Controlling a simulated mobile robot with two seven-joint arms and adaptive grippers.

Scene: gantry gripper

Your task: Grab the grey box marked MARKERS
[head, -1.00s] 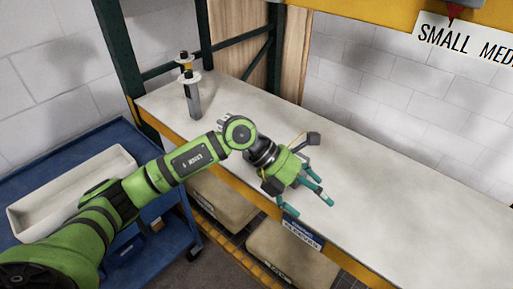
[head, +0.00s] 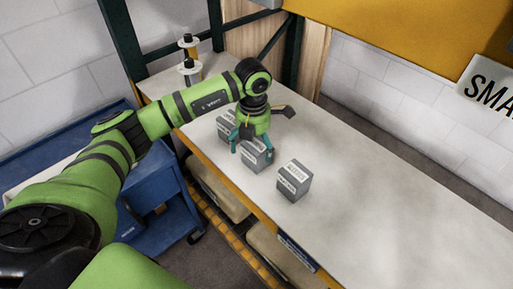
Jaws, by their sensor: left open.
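Three small grey boxes with white labels stand in a row on the pale shelf top (head: 370,190). The nearest box (head: 294,181) stands apart on the right, the middle box (head: 251,158) is under my left gripper, and the far box (head: 225,126) is partly hidden behind it. The labels are too small to read, so I cannot tell which box says MARKERS. My left gripper (head: 253,148) points down with its teal fingers open at the middle box. I cannot tell whether they touch it. My right gripper is not in view.
A blue cart (head: 165,185) is at the left, and tan bins (head: 220,190) sit below the shelf. A yellow beam (head: 420,30) hangs above. The shelf's right part is clear.

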